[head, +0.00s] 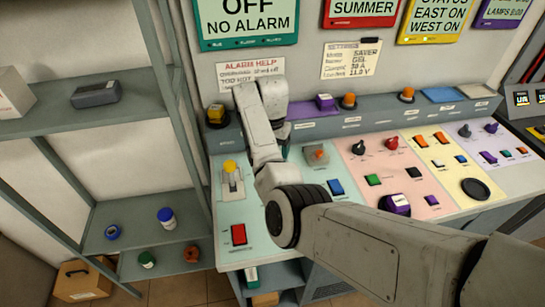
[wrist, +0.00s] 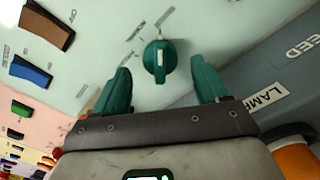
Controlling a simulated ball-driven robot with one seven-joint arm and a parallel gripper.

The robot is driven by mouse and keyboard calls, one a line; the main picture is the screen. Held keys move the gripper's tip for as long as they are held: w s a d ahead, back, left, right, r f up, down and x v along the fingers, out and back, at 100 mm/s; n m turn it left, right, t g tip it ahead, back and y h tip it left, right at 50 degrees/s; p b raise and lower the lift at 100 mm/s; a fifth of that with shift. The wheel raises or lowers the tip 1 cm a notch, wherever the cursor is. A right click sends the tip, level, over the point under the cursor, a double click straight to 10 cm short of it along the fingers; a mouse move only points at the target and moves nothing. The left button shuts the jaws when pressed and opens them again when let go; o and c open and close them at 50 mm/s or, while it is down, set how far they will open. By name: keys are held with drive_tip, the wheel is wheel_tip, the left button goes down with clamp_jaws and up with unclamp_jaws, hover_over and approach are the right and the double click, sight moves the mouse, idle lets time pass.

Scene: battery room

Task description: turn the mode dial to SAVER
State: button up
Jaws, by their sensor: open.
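In the wrist view a round teal dial (wrist: 160,60) with a raised grip and a white pointer mark stands on the pale green panel (wrist: 100,55). Its pointer mark faces the top of the picture. Small labels surround the dial, too blurred to read surely. My gripper (wrist: 159,76) is open, with one teal finger on each side of the dial and a gap to both. No contact shows. In the head view my arm covers the dial and the gripper. A wall note headed settings (head: 352,60) lists mode SAVER.
A brown-orange rocker (wrist: 48,27) and a blue rocker (wrist: 30,73) sit left of the dial. The raised grey ledge (wrist: 235,75) with labels runs close on the right. In the head view, a yellow-knobbed lever (head: 231,168) and a red rocker (head: 239,234) stand near my arm.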

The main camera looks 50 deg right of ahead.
wheel_tip(320, 180, up, 8)
drive_tip(key=b, duration=0.1)
drive_tip(key=shift+f, duration=0.15)
idle(0.5)
